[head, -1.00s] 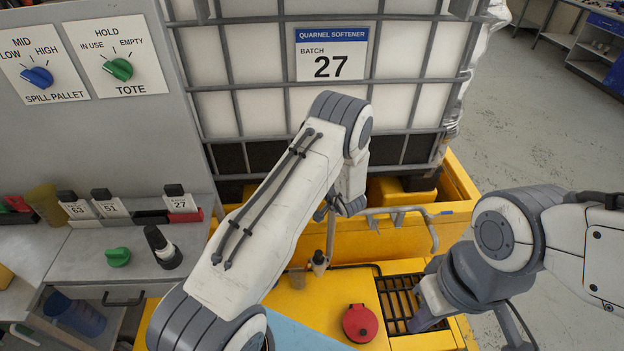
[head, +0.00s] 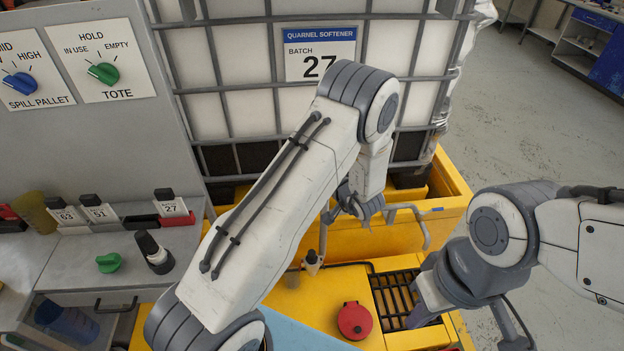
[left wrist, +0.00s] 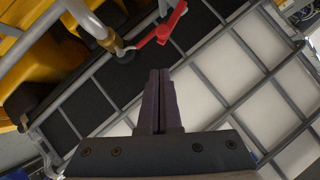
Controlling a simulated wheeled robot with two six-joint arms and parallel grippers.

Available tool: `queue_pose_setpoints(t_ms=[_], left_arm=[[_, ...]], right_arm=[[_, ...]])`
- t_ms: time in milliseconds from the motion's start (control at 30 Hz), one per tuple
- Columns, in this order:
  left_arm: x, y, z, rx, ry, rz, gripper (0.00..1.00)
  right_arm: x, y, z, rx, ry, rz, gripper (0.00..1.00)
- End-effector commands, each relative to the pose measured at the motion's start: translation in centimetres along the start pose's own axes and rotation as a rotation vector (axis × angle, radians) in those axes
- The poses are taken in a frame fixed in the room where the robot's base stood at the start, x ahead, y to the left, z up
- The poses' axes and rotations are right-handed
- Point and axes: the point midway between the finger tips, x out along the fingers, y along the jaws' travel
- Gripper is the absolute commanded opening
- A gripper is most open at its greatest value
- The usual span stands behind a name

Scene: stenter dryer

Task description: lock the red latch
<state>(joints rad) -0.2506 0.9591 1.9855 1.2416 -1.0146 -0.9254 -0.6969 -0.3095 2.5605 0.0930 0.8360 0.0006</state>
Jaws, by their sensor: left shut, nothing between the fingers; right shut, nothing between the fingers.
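A red lever-shaped part, which looks like the latch (left wrist: 165,28), shows at the top of the left wrist view, beside a metal pipe and the tote's cage. I cannot tell its exact fixing. My left gripper (left wrist: 160,74) is shut and empty, its dark fingers pointing toward the cage, below and apart from the red part in that picture. In the head view my left arm reaches to the tote's front, and its fingers are hidden. My right gripper (head: 420,314) is shut and empty, low over the dark grating at the right.
The caged tote (head: 240,110) stands in a yellow spill pallet (head: 385,235). A round red cap (head: 355,320) lies on the yellow deck. The grey bench (head: 85,260) at left holds a green knob (head: 109,262) and batch-tagged items. Bare floor is at right.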

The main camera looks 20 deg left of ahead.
Motion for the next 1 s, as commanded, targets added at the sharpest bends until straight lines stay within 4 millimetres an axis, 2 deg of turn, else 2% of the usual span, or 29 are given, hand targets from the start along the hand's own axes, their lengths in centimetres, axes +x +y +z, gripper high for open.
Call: queue_pose_setpoints(t_ms=[100, 233, 833, 1000], left_arm=[[-1.8, 0.0, -0.1, -0.001, 0.002, 0.002, 0.00], [-2.8, -0.2, -0.1, -0.002, 0.000, 0.000, 0.00], [-3.2, -0.3, -0.2, -0.006, 0.001, 0.007, 0.00], [-4.1, 0.3, -2.2, -0.073, 0.008, 0.166, 0.00]], right_arm=[[0.6, 0.0, 0.0, 0.001, 0.001, 0.000, 0.00], [0.8, 0.1, 0.0, 0.002, 0.001, 0.000, 0.00], [0.8, 0.1, 0.0, 0.001, 0.001, 0.000, 0.00], [0.8, 0.1, 0.0, 0.001, 0.001, 0.000, 0.00]])
